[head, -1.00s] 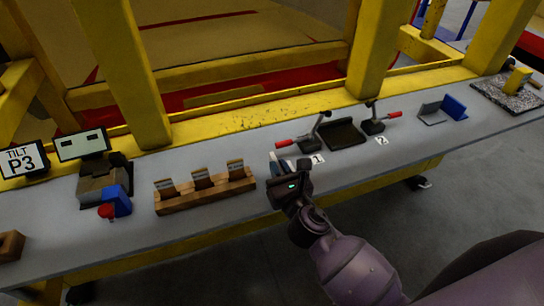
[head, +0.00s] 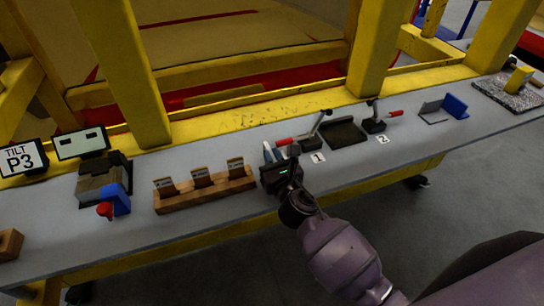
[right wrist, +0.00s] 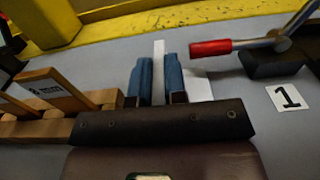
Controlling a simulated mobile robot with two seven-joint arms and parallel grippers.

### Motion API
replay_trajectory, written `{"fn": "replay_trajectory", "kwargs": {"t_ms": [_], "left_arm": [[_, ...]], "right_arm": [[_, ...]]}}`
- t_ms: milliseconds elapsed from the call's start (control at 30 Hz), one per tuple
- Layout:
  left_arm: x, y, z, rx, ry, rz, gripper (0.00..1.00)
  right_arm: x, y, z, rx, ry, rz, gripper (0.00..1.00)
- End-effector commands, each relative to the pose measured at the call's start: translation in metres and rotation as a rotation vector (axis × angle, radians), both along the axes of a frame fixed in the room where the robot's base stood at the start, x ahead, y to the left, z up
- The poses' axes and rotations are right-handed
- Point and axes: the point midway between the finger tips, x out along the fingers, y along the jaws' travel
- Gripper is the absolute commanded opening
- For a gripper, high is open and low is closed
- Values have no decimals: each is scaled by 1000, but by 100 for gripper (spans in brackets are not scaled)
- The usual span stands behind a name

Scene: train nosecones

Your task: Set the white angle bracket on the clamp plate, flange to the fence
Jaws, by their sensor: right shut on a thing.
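My right gripper (head: 273,153) is over the bench, just left of the label 1. In the right wrist view its blue fingers (right wrist: 159,80) are shut on the white angle bracket (right wrist: 159,60). One upright leg of the bracket is between the fingers and another white part shows right of them. Whether the bracket touches the bench is unclear. The dark clamp plate (head: 347,136) with its raised back edge lies to the right, between two toggle clamps, and looks empty. My left gripper is not in view.
Toggle clamp 1 (head: 318,128) has a red handle (right wrist: 210,48) close to the right of my gripper. Toggle clamp 2 (head: 374,122) stands beyond the plate. A wooden block with cards (head: 205,190) is close on the left. A grey and blue angled piece (head: 445,108) lies farther right.

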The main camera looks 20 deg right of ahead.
Motion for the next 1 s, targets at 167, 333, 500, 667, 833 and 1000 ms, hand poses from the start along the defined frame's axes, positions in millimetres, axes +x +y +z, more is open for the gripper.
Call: {"fn": "replay_trajectory", "kwargs": {"t_ms": [167, 333, 500, 667, 833, 1000], "left_arm": [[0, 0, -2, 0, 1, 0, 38], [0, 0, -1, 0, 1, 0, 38], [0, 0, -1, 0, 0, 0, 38], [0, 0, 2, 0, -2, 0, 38], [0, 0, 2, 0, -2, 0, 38], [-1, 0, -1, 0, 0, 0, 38]], "right_arm": [[0, 0, -2, 0, 1, 0, 29], [0, 0, -2, 0, 1, 0, 38], [0, 0, -1, 0, 0, 0, 38], [-7, 0, 1, -1, 1, 0, 38], [-35, -2, 0, -1, 3, -1, 38], [-67, -3, 0, 0, 3, -1, 38]]}}
